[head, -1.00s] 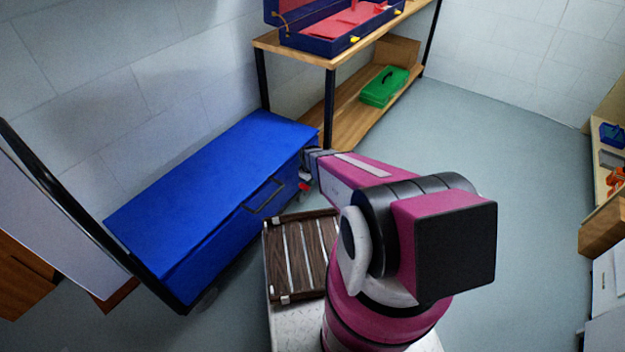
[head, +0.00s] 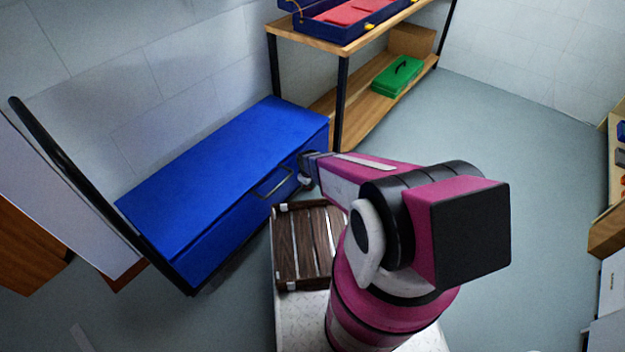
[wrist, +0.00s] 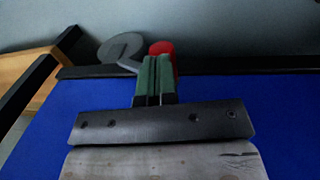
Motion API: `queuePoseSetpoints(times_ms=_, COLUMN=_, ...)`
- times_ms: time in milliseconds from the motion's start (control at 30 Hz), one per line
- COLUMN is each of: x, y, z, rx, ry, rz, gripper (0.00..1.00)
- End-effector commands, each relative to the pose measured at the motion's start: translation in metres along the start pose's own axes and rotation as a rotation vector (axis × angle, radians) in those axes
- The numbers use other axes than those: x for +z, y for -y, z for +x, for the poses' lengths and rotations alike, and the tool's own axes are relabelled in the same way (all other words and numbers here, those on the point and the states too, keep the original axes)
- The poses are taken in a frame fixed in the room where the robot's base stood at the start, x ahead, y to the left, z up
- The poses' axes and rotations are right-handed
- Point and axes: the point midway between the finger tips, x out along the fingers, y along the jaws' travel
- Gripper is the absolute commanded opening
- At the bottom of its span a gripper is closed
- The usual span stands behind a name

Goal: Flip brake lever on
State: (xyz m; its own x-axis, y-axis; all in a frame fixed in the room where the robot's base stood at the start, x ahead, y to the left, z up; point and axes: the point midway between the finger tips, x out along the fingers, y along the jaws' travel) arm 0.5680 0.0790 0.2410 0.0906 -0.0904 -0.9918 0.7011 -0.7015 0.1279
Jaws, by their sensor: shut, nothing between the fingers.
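A red part (wrist: 162,48), which looks like the brake lever's end, shows in the wrist view just behind and right of my fingertips. A grey round part (wrist: 112,46), perhaps a wheel, is beside it on the left. My gripper (wrist: 154,62) is shut and empty, its two greenish fingers together and overlapping the red part in the picture. I cannot tell whether they touch it. In the head view my gripper (head: 303,172) is at the right end of the blue chest (head: 222,168), and the red part is hidden there.
A wooden shelf unit (head: 345,110) with a green case (head: 398,76) stands behind the chest's right end. A slatted dark wood crate (head: 305,245) lies close below my arm. A black bar (head: 75,175) rises at the left. Open floor (head: 510,130) lies to the right.

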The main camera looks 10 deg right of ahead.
Motion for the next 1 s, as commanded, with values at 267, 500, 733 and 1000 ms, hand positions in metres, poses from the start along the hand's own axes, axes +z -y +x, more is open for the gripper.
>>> queuePoseSetpoints(times_ms=267, x=-0.0003, y=0.0095, z=0.0087, rx=0.0, ry=0.0, rz=-0.001, gripper=0.0)
queuePoseSetpoints(times_ms=500, x=-0.0001, y=0.0118, z=0.0111, rx=-0.001, ry=0.001, rz=0.0, gripper=0.0)
queuePoseSetpoints(times_ms=733, x=0.0, y=0.0118, z=0.0118, rx=-0.001, ry=0.001, rz=0.0, gripper=0.0)
queuePoseSetpoints(times_ms=1000, x=0.0001, y=0.0119, z=0.008, rx=-0.001, ry=0.001, rz=0.001, gripper=0.0)
